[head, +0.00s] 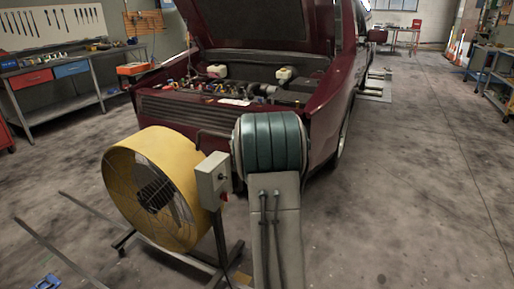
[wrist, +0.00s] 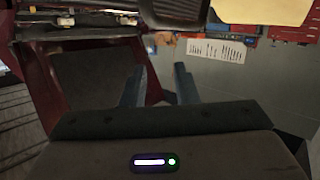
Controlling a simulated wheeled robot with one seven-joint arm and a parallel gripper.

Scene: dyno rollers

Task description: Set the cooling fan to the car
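The cooling fan (head: 150,190) is a large yellow drum with a wire grille, on a low dark stand at the left front of the head view. A grey control box (head: 213,180) with a red switch is beside its drum. The car (head: 330,120) is dark red with its hood raised, and stands behind the fan. My arm hides part of its front. In the wrist view, my gripper (wrist: 158,85) has its two fingers apart with nothing between them. Dark red bodywork shows at the left there, and a yellow patch at the top right. My gripper cannot be made out in the head view.
A workbench (head: 70,88) with red and blue drawers stands at the left wall under a tool board (head: 50,25). Metal rails (head: 55,248) lie on the floor at the left front. Another bench (head: 495,75) is at the right. The floor right of the car is clear.

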